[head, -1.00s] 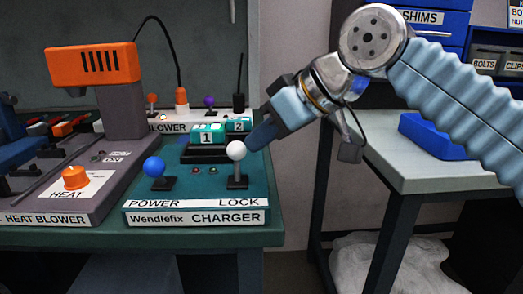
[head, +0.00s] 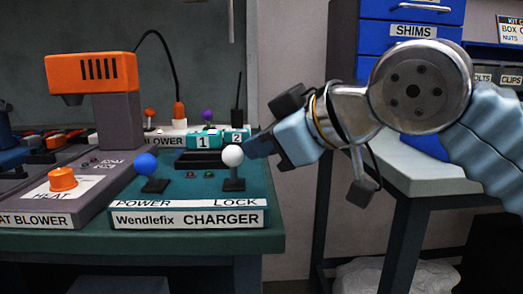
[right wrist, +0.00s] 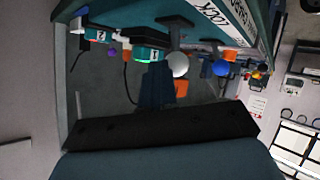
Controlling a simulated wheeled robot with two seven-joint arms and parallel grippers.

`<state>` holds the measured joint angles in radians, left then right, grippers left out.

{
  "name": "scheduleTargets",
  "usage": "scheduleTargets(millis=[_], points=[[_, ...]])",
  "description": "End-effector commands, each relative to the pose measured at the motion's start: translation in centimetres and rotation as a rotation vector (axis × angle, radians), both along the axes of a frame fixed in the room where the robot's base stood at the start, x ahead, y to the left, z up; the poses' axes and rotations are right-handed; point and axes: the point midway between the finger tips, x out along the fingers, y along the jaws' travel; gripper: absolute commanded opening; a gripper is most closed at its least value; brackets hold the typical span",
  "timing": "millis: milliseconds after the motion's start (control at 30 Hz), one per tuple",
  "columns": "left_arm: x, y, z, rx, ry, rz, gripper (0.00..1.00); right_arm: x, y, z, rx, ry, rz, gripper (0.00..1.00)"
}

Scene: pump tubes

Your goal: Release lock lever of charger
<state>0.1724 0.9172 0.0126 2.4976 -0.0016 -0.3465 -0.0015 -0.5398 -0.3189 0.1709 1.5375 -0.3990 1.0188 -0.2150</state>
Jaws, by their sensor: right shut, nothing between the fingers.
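The teal charger (head: 195,190) stands on the bench, labelled "Wendlefix CHARGER". Its LOCK lever has a white ball knob (head: 232,155) on a dark stem and stands about upright at the right of the panel. The knob also shows in the right wrist view (right wrist: 178,64), beside the fingertips. The POWER lever with a blue knob (head: 145,164) is on the left of the panel. My right gripper (head: 252,150) is shut and empty, its tips just right of the white knob. I cannot tell whether they touch it. My left gripper is not in view.
Teal packs marked 1 (head: 205,141) and 2 (head: 237,136) sit behind the lever. The heat blower with an orange head (head: 93,68) stands to the left. A light-topped table (head: 425,182) and blue drawers (head: 405,45) are at the right.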

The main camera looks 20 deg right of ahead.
Motion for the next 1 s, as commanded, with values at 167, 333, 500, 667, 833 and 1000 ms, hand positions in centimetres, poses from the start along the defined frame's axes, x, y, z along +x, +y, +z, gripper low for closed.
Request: scheduleTargets(millis=[167,333,500,667,833,1000], points=[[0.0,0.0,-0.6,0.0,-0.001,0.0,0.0,-0.3,0.2,-0.4,-0.005,-0.003,0.0,0.0],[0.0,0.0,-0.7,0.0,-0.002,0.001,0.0,-0.4,0.2,-0.4,-0.004,-0.001,0.001,0.0],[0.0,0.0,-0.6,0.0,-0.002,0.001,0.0,-0.4,0.2,-0.3,-0.004,0.0,0.001,0.0],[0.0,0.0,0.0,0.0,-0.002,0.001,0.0,-0.4,0.2,0.3,-0.004,-0.001,0.001,0.0],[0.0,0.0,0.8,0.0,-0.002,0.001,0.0,-0.4,0.2,1.2,-0.002,-0.002,0.001,0.0],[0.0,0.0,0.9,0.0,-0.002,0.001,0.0,-0.4,0.2,1.4,-0.002,-0.003,0.0,0.0]])
